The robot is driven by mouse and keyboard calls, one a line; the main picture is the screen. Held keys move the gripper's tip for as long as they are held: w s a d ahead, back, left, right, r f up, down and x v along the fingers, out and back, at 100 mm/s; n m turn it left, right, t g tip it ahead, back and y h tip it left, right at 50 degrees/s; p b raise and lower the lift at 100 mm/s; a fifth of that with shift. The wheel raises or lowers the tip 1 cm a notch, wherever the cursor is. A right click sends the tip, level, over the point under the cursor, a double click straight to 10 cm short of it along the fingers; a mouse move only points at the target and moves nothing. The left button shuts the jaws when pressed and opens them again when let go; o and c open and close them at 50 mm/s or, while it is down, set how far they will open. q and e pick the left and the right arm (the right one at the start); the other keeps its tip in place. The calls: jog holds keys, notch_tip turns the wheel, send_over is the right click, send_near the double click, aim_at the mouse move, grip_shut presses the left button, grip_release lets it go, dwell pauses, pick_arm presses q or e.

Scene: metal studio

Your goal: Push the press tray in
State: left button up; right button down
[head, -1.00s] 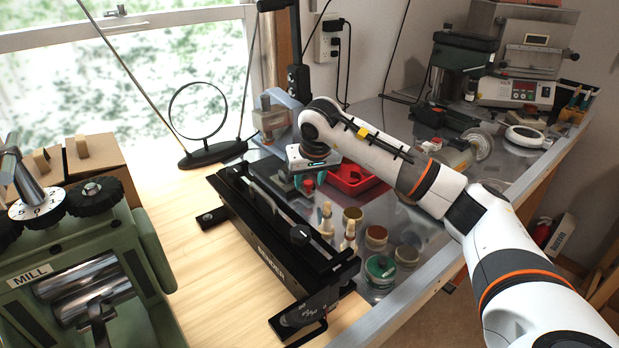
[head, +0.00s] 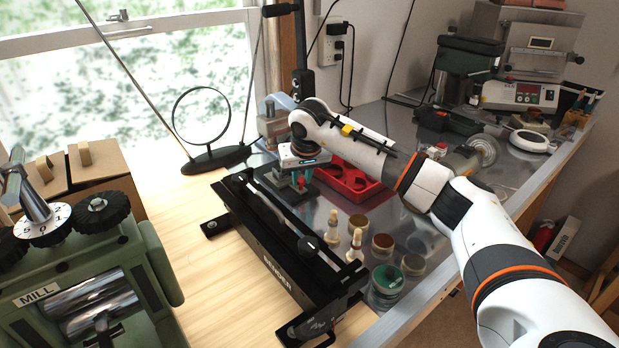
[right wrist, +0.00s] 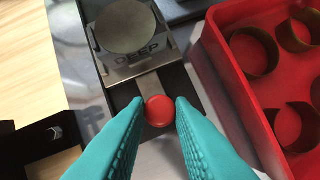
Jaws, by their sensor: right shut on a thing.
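The press tray is a dark slide with a metal plate and a red round knob (right wrist: 160,111) at its near end, seen in the right wrist view. On it sits a metal block marked DEEP (right wrist: 135,45) with a round top. My right gripper (right wrist: 160,115) has its teal fingers on both sides of the knob and is shut on it. In the head view my right gripper (head: 302,183) is low at the press, and its wrist hides much of the tray. The tall black press lever (head: 301,50) rises behind it. My left gripper is not in view.
A red bin (head: 352,182) with round rings stands close right of the gripper. The black bender (head: 275,240) lies to the left and front. Small jars (head: 383,243) and wooden pegs (head: 355,245) stand in front. The green mill (head: 90,270) is at far left.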

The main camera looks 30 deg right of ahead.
aim_at(290, 180)
jog(key=w, duration=0.3)
jog(key=shift+w+a+p, duration=0.25)
jog(key=shift+p, duration=0.05)
jog(key=shift+w+r, duration=0.15)
jog(key=shift+w, duration=0.4)
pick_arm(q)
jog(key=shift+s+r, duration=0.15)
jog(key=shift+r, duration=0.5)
pick_arm(e)
jog(key=shift+w, duration=0.35)
jog(key=c, duration=1.6)
grip_release()
jog(key=o, duration=0.3)
jog(key=shift+w, duration=0.15)
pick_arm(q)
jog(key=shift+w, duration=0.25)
pick_arm(e)
jog(key=shift+o, duration=0.2)
